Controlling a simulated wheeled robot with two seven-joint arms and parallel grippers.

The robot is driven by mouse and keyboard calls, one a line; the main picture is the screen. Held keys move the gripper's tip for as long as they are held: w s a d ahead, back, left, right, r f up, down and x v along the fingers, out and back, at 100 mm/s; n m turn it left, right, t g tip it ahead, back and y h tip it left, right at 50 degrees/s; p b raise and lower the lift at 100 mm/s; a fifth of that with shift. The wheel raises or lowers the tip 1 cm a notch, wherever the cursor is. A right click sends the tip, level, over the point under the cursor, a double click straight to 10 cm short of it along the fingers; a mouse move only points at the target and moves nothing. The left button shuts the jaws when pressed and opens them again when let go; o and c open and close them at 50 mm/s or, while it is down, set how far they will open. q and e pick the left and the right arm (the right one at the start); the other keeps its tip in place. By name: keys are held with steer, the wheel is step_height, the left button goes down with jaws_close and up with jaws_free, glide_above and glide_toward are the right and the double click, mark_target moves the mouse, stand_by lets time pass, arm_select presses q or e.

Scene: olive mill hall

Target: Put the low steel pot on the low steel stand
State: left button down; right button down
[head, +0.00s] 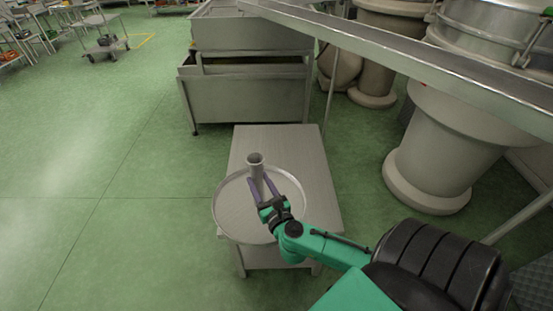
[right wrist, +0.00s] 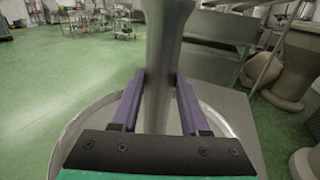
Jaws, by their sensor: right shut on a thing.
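The low steel pot (head: 231,213) is a wide, shallow round pan with a thin rim and an upright steel tube rising from its middle. My right gripper (head: 262,184) is shut on the tube, below its flared top. In the right wrist view the tube (right wrist: 160,85) stands between the two purple fingers. The low steel stand (head: 285,145) is a low rectangular table. The pot is over its near left part and sticks out past its left edge. I cannot tell whether the pot touches the stand top. My left gripper is not in view.
A steel vat on legs (head: 245,95) stands behind the stand. A sloping steel chute (head: 400,50) crosses the upper right, above large pale round pedestals (head: 430,150). The green floor to the left is clear. A trolley (head: 105,45) stands far back left.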

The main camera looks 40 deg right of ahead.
steer(key=w+d+r+m+g+h+b, duration=0.1)
steer(key=w+d+r+m+h+b, duration=0.15)
steer(key=w+d, duration=0.4)
steer(key=w+d+r+m+g+h+b, duration=0.1)
steer(key=w+d+r+h+b, duration=0.2)
steer(key=d, duration=0.7)
step_height(320, 180, down, 20)
steer(key=w+b, duration=0.1)
steer(key=b, duration=0.7)
steer(key=shift+w, duration=0.15)
steer(key=shift+d+f, duration=0.1)
steer(key=shift+f+b, duration=0.15)
steer(key=shift+b, duration=0.25)
steer(key=shift+c, duration=2)
jaws_free()
